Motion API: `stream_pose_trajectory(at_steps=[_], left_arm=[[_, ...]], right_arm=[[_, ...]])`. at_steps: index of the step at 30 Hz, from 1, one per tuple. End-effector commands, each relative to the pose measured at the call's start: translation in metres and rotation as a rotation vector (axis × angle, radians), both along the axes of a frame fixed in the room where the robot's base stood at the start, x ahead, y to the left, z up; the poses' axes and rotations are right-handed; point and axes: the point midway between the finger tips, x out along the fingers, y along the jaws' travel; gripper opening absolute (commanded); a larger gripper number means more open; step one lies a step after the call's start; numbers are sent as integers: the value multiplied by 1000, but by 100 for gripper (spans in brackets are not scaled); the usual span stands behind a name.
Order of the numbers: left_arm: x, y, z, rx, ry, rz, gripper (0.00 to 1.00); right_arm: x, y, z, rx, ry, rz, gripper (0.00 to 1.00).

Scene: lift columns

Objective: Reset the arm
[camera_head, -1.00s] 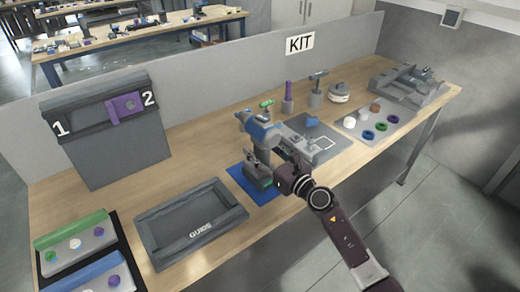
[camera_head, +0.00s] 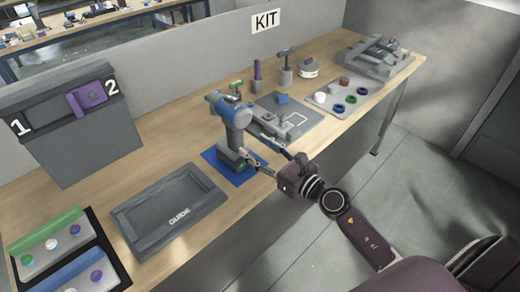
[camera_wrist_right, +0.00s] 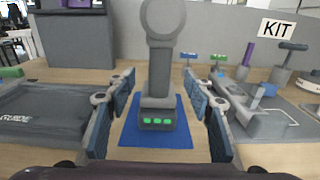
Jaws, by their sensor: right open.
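My right arm enters the head view from the lower right. Its gripper (camera_head: 250,148) is open, with its fingers pointing at a blue and grey power drill (camera_head: 229,110). The drill stands upright on a blue mat (camera_head: 250,176). In the right wrist view the drill (camera_wrist_right: 160,75) shows beyond and between the two spread fingers (camera_wrist_right: 158,110), with clear gaps on both sides. Its base with green lights rests on the blue mat (camera_wrist_right: 175,138). The gripper holds nothing. My left gripper is not in view.
A grey tray marked GUIDE (camera_head: 128,226) lies left of the drill. A grey board with a purple slider (camera_head: 88,97) stands behind. Right of the drill are a grey plate with a blue block (camera_head: 283,99) and a tray of rings (camera_head: 336,108). Open floor lies in front.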

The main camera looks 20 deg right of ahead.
Motion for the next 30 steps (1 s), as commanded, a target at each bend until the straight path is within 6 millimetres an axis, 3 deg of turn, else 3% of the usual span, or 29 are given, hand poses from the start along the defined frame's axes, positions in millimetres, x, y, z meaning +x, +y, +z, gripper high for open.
stream_pose_trajectory(at_steps=[11,14,18,20,23,25,28,30], left_arm=[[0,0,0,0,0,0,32],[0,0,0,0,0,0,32],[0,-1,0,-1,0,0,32],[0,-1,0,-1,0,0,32],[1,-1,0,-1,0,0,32],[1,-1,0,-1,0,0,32],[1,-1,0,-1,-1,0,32],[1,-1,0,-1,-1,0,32]], right_arm=[[-11,-5,7,55,-6,-20,48],[-14,-13,24,235,-16,-84,48],[-27,-45,46,691,-12,-255,48],[-37,-64,44,916,3,-346,48],[-58,-91,24,1276,45,-510,48],[-77,-103,0,1517,88,-635,48],[-111,-105,-44,1835,166,-841,48],[-139,-96,-76,2030,231,-998,48]])
